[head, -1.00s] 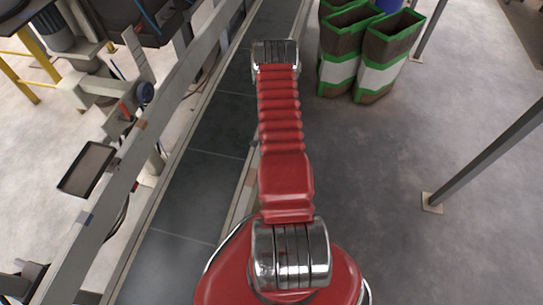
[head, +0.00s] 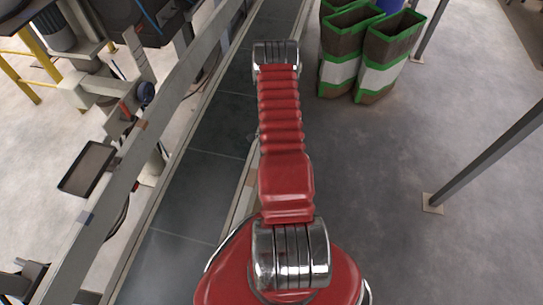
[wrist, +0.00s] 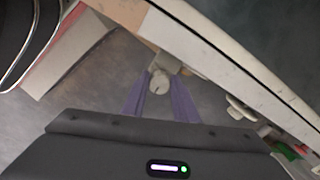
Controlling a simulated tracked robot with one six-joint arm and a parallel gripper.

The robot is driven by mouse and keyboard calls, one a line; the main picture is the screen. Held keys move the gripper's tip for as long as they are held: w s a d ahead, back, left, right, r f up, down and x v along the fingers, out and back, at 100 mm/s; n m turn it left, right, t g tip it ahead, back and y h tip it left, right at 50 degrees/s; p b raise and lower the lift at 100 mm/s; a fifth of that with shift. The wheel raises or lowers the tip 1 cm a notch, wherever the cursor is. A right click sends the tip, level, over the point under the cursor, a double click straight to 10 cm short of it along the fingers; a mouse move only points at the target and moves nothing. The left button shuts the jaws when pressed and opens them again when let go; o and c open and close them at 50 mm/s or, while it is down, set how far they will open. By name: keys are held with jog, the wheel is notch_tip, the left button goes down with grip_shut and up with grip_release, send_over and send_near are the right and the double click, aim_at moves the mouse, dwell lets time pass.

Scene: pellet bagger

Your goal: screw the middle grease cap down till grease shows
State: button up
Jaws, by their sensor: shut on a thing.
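In the wrist view a small pale round cap (wrist: 158,84) with a dark mark on its face sits between my two purple fingers, below a pale rail. My gripper (wrist: 160,80) is shut on this cap. A second pale cap (wrist: 240,108) stands out from the rail to the right, apart from my fingers. No third cap shows, so the view alone does not tell which one is the middle. I see no grease at the held cap. My gripper and the caps do not show in the head view.
In the head view a dark conveyor belt (head: 192,195) runs along a pale frame rail (head: 140,140). Green-edged brown and white bags (head: 388,52) stand at the upper right. A grey post (head: 490,150) stands at the right. The floor between them is clear.

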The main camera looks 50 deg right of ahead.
jog(key=o, duration=0.8)
jog(key=shift+w+d+r, duration=0.1)
jog(key=shift+w+d, duration=0.15)
jog(key=shift+o, duration=1.3)
jog(key=shift+s+a, duration=0.1)
jog(key=shift+s, duration=0.05)
notch_tip(320, 180, up, 14)
jog(key=shift+f, duration=0.2)
